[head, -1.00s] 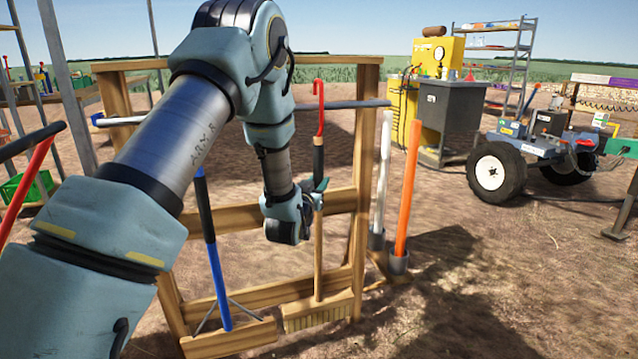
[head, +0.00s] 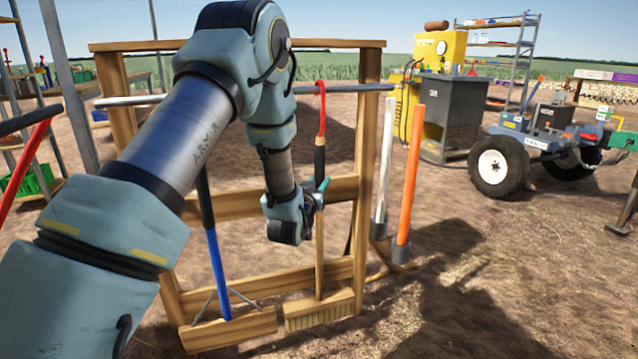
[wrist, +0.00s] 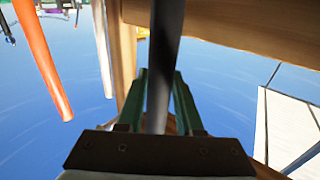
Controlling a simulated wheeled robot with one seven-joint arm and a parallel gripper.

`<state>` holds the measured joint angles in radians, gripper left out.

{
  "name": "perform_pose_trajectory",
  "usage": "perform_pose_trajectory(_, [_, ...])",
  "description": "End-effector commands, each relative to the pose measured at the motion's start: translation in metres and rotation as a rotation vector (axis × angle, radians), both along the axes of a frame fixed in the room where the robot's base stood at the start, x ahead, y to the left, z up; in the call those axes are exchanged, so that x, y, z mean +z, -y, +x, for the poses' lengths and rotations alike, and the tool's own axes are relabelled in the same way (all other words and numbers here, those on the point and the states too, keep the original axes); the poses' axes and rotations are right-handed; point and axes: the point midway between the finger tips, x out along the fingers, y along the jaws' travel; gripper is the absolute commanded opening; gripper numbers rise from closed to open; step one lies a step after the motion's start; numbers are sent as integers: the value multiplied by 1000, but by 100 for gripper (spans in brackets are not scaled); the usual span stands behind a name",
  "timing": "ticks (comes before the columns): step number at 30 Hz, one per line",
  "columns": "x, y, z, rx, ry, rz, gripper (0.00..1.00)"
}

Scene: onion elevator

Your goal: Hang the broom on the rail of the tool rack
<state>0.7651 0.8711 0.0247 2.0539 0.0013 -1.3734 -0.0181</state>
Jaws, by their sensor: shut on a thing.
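The broom has a red hook (head: 321,108), a black grip, a wooden handle (head: 319,240) and a bristled head. It hangs upright in front of the wooden tool rack (head: 368,190). My gripper (head: 320,192) is shut on its handle just below or at the black grip. In the wrist view the dark handle (wrist: 166,50) runs between my green fingers (wrist: 160,95). The hook's top is about level with the grey rail (head: 358,88) and overlaps it. I cannot tell whether the hook rests on the rail.
A blue-handled push tool (head: 217,270) hangs left of the broom, partly behind my arm. Orange (head: 408,185) and white (head: 385,160) handles stand in cups beside the rack's right post. A wheeled cart (head: 545,145) and a grey cabinet (head: 455,110) stand farther right.

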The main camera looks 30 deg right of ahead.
Motion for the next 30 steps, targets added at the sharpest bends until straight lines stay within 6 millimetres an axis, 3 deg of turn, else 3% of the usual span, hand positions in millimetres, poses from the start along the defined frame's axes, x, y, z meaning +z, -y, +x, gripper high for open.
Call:
perform_pose_trajectory(1, [1, 0, 0, 0, 1, -1, 0])
perform_pose_trajectory(2, [1, 0, 0, 0, 1, -1, 38])
perform_pose_trajectory(10, [1, 0, 0, 0, 1, -1, 69])
perform_pose_trajectory(20, [-1, -3, -3, 0, -1, 1, 70])
perform_pose_trajectory(30, [-2, -42, -45, 0, -3, 1, 70])
